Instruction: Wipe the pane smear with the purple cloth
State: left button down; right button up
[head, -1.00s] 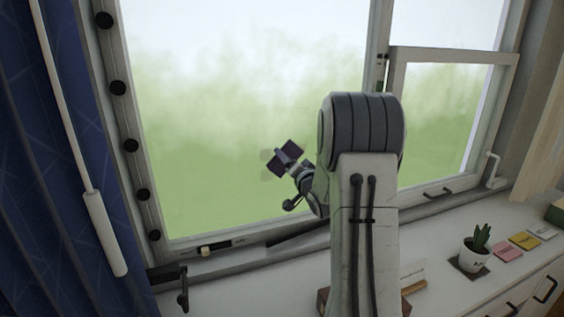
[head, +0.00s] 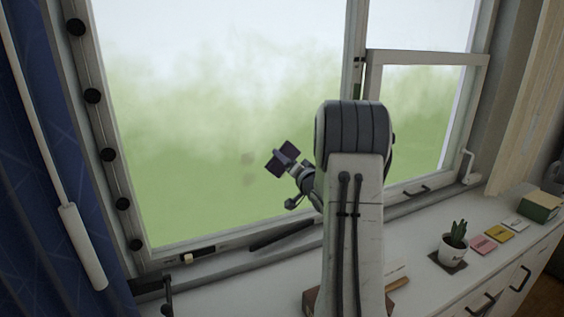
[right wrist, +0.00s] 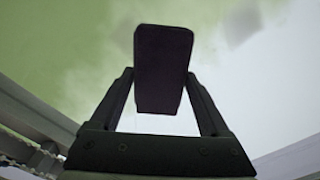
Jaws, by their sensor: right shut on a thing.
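The window pane (head: 190,120) stands in front of me. Its smear (head: 248,170) is a faint grey-brown patch low on the pane. The folded purple cloth (head: 274,168) is just right of the smear, apart from it in the head view. My right gripper (head: 296,166) is shut on the cloth. In the right wrist view the dark cloth (right wrist: 163,60) stands out between the fingers, with a faint grey patch (right wrist: 240,22) on the glass to its upper right. I cannot tell whether the cloth touches the glass. My left gripper is out of view.
A white sill counter (head: 425,290) runs below the window, with a potted plant (head: 453,246), sticky notes (head: 484,244) and a green box (head: 540,206) at right. A blue curtain (head: 30,220) hangs at left. My right arm hides part of the sill.

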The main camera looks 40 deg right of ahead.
jog(key=shift+s+d+r, duration=0.1)
jog(key=shift+s+d, duration=0.05)
jog(key=shift+d, duration=0.45)
jog(key=shift+s+d, duration=0.1)
jog(key=shift+d, duration=0.5)
jog(key=v, duration=0.6)
jog(key=shift+s, duration=0.1)
jog(key=shift+v, duration=1.35)
